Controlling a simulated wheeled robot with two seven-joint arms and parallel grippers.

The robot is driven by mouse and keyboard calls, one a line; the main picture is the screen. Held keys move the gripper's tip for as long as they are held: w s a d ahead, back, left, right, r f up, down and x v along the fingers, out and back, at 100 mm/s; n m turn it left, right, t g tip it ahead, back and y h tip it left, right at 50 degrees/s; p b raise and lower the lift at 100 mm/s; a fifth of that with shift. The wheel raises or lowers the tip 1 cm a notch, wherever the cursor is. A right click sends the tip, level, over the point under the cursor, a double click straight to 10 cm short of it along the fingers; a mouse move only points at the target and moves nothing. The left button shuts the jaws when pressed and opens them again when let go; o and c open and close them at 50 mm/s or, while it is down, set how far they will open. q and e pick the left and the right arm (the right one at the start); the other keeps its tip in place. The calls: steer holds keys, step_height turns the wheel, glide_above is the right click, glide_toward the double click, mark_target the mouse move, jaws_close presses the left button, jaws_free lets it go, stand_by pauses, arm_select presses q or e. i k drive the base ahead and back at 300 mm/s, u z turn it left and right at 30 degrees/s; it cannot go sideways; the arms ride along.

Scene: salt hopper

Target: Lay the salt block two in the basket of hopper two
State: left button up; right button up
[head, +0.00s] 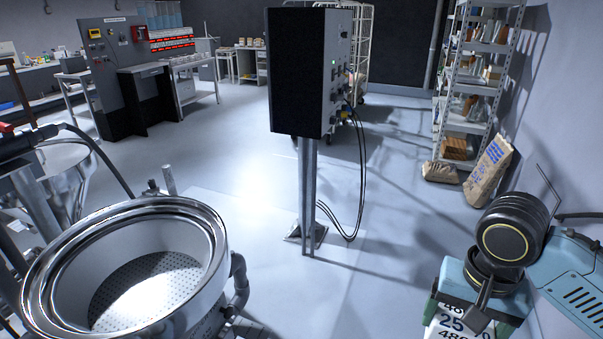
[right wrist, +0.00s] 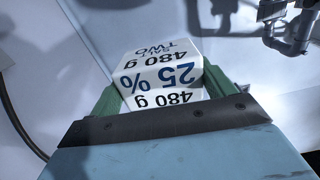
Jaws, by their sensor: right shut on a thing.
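The salt block (right wrist: 158,62) is a white box printed "SALT TWO", "25 %" and "480 g". My right gripper (right wrist: 161,90) is shut on it, with a green finger on each side. In the head view the block (head: 455,326) shows at the bottom right, partly cut off by the frame and covered by the gripper. A round steel hopper (head: 207,215) with a perforated basket (head: 150,290) stands at the lower left, well apart from the block. The basket looks empty. No label shows on this hopper. My left gripper is not in view.
A second steel vessel (head: 85,180) stands partly in view at the left edge. A control box (head: 297,72) on a post, with hanging cables, stands in the middle. Sacks (head: 488,172) and a shelf rack (head: 475,75) are at the right. Floor shows between hopper and gripper.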

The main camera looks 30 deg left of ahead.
mark_target(141, 289)
steer(key=i, duration=2.7)
steer(key=u, duration=4.8)
steer(key=i, duration=1)
